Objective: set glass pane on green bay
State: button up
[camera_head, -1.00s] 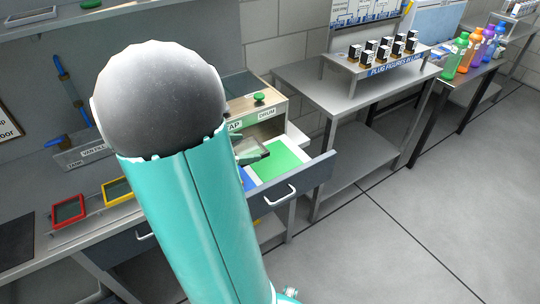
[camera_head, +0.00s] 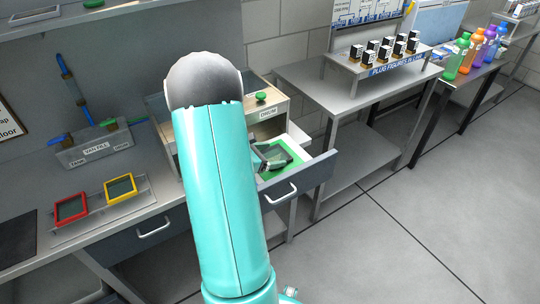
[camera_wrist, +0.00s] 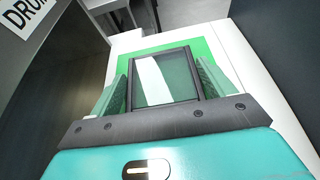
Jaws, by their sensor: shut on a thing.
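The glass pane (camera_wrist: 165,78) is a dark-framed, see-through square, seen in the wrist view between my two green fingers. My gripper (camera_wrist: 163,82) is shut on its left and right sides. Behind the pane lies the green bay (camera_wrist: 207,48), a flat green area in a white drawer tray. In the head view the pane (camera_head: 280,153) is over the green bay (camera_head: 298,160) in the open drawer. My gripper (camera_head: 268,158) shows beside my arm. I cannot tell whether the pane touches the bay.
The open drawer (camera_head: 312,173) juts out under a wooden cabinet labelled DRUM (camera_head: 268,113). A red frame (camera_head: 71,209) and a yellow frame (camera_head: 121,188) lie on a rack at the left. Beyond is a metal table (camera_head: 315,90) with small boxes on a riser. My arm hides the middle.

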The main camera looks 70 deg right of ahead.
jog(key=o, duration=1)
jog(key=shift+f, duration=0.15)
jog(key=v, duration=1.2)
jog(key=shift+w+a+r, duration=0.15)
jog(key=shift+a+r, duration=0.1)
jog(key=shift+r, duration=0.05)
jog(key=w+a+r+m+t+y, duration=0.2)
jog(key=a+r+t, duration=0.3)
jog(key=a, duration=0.9)
jog(key=w+a+r+m+t+y, duration=0.3)
jog(key=a+r+m+t+y, duration=0.1)
jog(key=a, duration=1.1)
jog(key=w+a+r+m+t+y, duration=0.2)
jog(key=a+r, duration=0.5)
jog(key=a, duration=0.7)
jog(key=shift+w+a+m+t+y, duration=0.1)
jog(key=shift+m+t+y, duration=0.4)
jog(key=shift+t, duration=0.4)
jog(key=shift+w+a+m+t+y, duration=0.1)
jog(key=shift+m+t+y, duration=0.4)
jog(key=shift+t, duration=0.4)
